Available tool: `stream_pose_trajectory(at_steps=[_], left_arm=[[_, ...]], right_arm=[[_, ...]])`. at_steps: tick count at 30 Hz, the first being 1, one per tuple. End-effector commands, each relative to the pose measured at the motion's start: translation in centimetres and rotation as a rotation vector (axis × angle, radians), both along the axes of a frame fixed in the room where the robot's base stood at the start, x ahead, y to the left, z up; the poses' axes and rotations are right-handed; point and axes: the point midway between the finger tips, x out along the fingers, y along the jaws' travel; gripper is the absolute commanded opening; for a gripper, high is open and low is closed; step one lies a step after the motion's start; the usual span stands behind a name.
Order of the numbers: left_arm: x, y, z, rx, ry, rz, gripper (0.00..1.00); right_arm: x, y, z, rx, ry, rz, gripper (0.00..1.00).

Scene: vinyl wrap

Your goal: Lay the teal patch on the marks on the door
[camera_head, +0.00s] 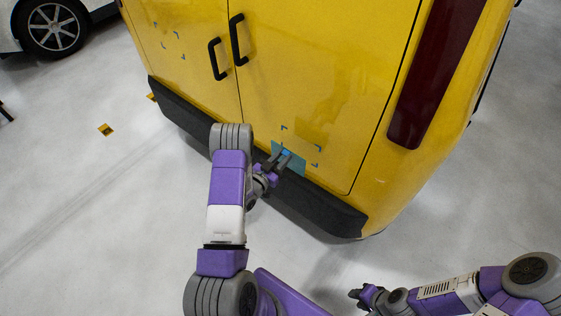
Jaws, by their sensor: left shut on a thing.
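The teal patch (298,166) is at the lower part of the yellow van's right rear door (320,70), just above the bumper. My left gripper (284,159) is shut on it and covers part of it. Blue corner marks (316,148) show on the door above and to the right of the patch. The patch sits low and to the left of these marks. I cannot tell whether it touches the door. My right gripper (357,296) is low in the view, away from the van. Its fingers are too small to judge.
The black bumper (315,207) runs under the doors, close to my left gripper. Two black handles (238,40) stand out at the door seam. The left door has another set of blue corner marks (178,35). The grey floor (90,210) is mostly clear.

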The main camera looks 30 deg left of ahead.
Motion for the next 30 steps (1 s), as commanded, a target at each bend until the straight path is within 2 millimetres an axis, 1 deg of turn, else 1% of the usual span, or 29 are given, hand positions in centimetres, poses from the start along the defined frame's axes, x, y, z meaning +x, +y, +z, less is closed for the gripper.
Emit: stream_pose_trajectory(at_steps=[9, 15, 21, 30], left_arm=[[3.8, -0.4, 0.0, 0.002, -0.001, -0.003, 0.00], [5.7, -0.5, -0.1, 0.001, 0.000, -0.003, 0.00], [6.5, -0.5, 0.0, -0.001, 0.002, -0.001, 0.00], [6.7, -0.5, 0.0, -0.001, 0.002, 0.000, 0.00]], right_arm=[[0.0, 0.0, -0.4, 0.000, 0.000, 0.000, 0.34], [0.0, 0.0, -0.7, 0.000, 0.000, 0.000, 0.34], [0.0, 0.0, -0.8, 0.000, 0.000, 0.000, 0.34], [0.0, 0.0, -0.8, 0.000, 0.000, 0.000, 0.34]])
